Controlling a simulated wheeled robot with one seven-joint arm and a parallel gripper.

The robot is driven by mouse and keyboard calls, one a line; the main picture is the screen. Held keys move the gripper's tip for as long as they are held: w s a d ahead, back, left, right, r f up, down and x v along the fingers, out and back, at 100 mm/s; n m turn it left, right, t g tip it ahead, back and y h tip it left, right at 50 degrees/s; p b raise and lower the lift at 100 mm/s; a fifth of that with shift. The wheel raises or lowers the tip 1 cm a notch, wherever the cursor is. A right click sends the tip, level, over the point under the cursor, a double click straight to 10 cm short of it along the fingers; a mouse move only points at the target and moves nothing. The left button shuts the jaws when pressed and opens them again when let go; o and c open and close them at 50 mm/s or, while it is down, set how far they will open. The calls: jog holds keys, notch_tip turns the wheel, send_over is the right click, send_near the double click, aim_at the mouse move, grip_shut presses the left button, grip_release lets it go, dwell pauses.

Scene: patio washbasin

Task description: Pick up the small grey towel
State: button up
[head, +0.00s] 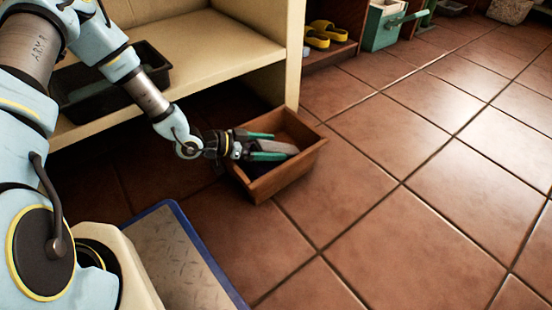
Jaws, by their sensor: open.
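My gripper (278,146) reaches into a small brown wooden box (293,172) on the tiled floor. Its green-sided fingers are apart, at or just above the box's rim. A grey patch shows between the fingers; I cannot tell whether it is the small grey towel or part of the gripper. The gripper and the shadow hide most of the inside of the box. I cannot make out a towel for certain anywhere in view.
A cream shelf unit (220,45) stands left of the box, with a black tray (150,65) on its shelf. Yellow shoes (318,38) and a green-grey container (380,25) are at the back. A blue-edged plate (180,260) lies in front. The floor to the right is clear.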

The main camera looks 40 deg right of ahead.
jog(key=shift+d, duration=0.15)
jog(key=c, duration=1.5)
notch_tip(320, 180, up, 10)
jog(key=p, duration=0.5)
jog(key=shift+p, duration=0.4)
jog(key=shift+c, duration=0.2)
